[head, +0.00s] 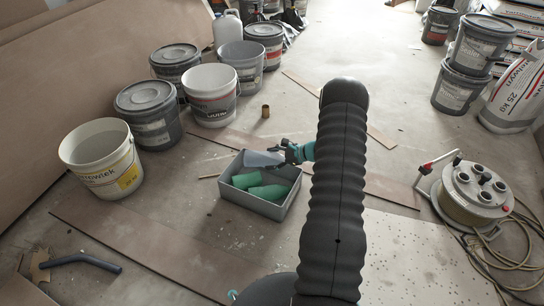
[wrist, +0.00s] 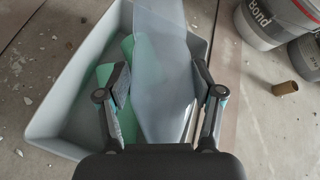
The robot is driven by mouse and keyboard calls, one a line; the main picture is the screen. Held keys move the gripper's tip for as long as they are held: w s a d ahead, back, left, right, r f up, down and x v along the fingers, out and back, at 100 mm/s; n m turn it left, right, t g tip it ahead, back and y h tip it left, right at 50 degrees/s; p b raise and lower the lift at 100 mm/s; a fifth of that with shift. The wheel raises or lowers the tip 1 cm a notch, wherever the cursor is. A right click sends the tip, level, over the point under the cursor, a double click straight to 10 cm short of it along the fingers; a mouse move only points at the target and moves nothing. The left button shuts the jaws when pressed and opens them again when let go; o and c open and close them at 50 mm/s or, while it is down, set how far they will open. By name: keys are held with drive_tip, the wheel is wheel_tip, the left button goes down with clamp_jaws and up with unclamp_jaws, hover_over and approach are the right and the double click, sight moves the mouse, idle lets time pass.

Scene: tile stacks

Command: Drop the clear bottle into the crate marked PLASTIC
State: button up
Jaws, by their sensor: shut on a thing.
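My gripper (head: 284,157) is shut on the clear bottle (head: 262,159), a pale see-through shape at the grey crate (head: 250,204). In the wrist view the bottle (wrist: 164,85) lies between the two fingers of my gripper (wrist: 160,82) and reaches across the crate's (wrist: 66,62) opening. The bottle appears over the crate's back and right part; its exact height above the rim is hard to tell. Green pieces (head: 268,192) lie inside the crate and show through the bottle. No PLASTIC marking is readable on the crate.
A small brown cylinder (head: 265,111) stands on the floor behind the crate. Several buckets, including a white one (head: 211,95), stand at the left and back. A cable reel (head: 473,193) is at the right. Flat boards (head: 130,236) lie on the floor around the crate.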

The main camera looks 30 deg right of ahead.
drive_tip(key=shift+f+b, duration=0.3)
drive_tip(key=shift+f, duration=0.9)
drive_tip(key=o, duration=1.1)
drive_tip(key=v, duration=1.2)
